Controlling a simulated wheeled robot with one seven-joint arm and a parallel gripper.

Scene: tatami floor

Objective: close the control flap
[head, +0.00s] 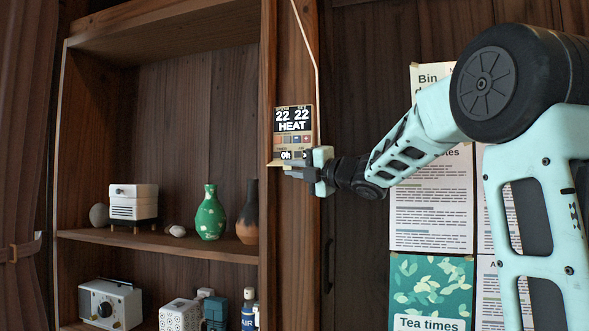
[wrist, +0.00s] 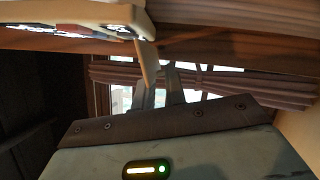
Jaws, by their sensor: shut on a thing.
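The wall control panel (head: 293,122) shows 22, 22 and HEAT on a dark display, with small coloured buttons below. Its cream flap (head: 275,164) stands open at the panel's lower edge, sticking out from it. My gripper (head: 291,172) is at that lower edge and is shut on the flap, covering part of it. In the wrist view the panel (wrist: 90,14) is at the upper left, and the flap (wrist: 147,62) runs down from it to my gripper's fingers (wrist: 162,88). The fingers hide the flap's far end.
A wooden shelf (head: 160,239) to the left holds a green vase (head: 210,215), a brown vase (head: 248,214) and a white appliance (head: 134,201). Posters (head: 430,215) hang on the wall to the right, behind my arm. A thin cord runs up the wall above the panel.

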